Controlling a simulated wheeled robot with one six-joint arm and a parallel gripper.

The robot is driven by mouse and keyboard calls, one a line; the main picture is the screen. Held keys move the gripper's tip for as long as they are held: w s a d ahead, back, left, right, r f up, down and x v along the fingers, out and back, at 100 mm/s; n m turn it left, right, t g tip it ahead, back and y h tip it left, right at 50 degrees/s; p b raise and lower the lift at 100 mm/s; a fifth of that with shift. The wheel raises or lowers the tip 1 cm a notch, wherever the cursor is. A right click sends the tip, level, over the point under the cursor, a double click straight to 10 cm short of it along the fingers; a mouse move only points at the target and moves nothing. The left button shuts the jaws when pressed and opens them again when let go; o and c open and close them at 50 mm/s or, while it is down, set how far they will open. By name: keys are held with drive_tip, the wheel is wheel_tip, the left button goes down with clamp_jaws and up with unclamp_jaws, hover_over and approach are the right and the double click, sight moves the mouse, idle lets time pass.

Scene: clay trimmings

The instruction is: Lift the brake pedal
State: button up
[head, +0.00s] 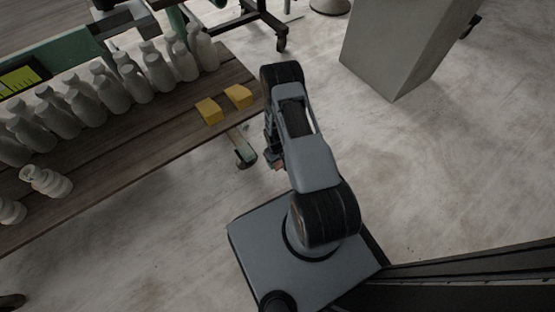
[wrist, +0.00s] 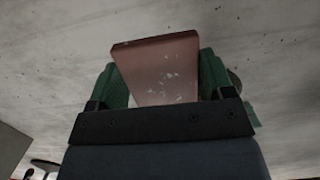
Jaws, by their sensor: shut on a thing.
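My gripper (wrist: 161,82) has a green finger on each side of a flat reddish-brown pad, the brake pedal (wrist: 158,62). It is shut on the pad, which shows pale specks and widens toward its far end. In the head view my gripper (head: 271,157) hangs low at the left side of my arm, right of the bench's front edge. A small brownish bit of the pedal (head: 279,165) shows beside it. My arm hides most of the grip there, and whatever the pedal is joined to cannot be seen.
A wooden bench (head: 130,158) at left carries several pale bottles (head: 112,92) and two yellow blocks (head: 238,96). A grey block (head: 400,45) stands at upper right. Concrete floor between is clear.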

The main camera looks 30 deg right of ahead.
drive_tip(key=shift+w+a+r, duration=0.25)
drive_tip(key=shift+w+r, duration=0.3)
drive_tip(key=shift+r, duration=0.35)
drive_tip(key=shift+w+r, duration=0.25)
idle(0.4)
drive_tip(key=o, duration=1)
drive_tip(key=shift+o, duration=1.4)
drive_tip(key=shift+s+d+f, duration=0.1)
drive_tip(key=shift+s, duration=0.15)
